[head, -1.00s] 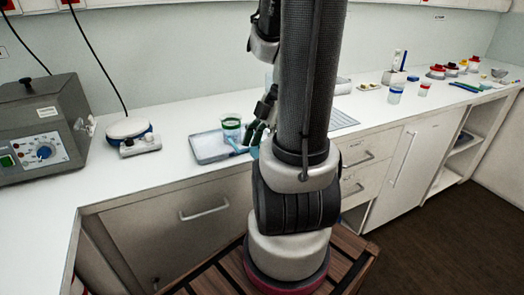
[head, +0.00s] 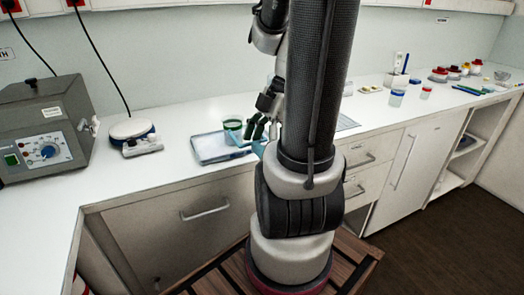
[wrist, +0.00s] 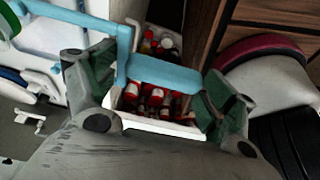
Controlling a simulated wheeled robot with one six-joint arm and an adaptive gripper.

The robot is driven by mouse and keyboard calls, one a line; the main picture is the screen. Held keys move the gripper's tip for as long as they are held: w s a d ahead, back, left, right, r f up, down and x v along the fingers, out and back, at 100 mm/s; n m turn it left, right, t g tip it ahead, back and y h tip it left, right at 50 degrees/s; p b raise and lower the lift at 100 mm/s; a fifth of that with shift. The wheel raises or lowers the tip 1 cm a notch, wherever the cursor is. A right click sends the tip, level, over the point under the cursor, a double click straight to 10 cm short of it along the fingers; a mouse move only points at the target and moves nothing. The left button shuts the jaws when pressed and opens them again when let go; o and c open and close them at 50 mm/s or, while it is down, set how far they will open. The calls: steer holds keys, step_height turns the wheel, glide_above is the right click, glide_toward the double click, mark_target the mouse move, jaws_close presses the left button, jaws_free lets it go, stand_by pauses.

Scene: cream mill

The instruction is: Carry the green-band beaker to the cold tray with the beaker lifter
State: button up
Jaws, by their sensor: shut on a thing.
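The green-band beaker (head: 232,125) stands upright at the back right of the cold tray (head: 206,158), a shallow pale tray with a dark rim on the counter. Whether it rests on the tray or hangs just above it, I cannot tell. My gripper (head: 260,128) is right of the beaker, shut on the light-blue beaker lifter (head: 257,149). In the wrist view, the blue lifter bar (wrist: 170,76) lies between the dark green finger pads of my gripper (wrist: 155,85). Part of the green band shows at that view's left edge. The lifter's contact with the beaker is unclear.
A grey bench device (head: 40,125) and a round white-topped unit (head: 131,129) stand left of the tray. A blue-lidded jar (head: 397,97) and other small items stand at the right. A white crate of red-labelled bottles (wrist: 152,100) is below. The counter front is clear.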

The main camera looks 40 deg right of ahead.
steer(key=shift+r, duration=2.3)
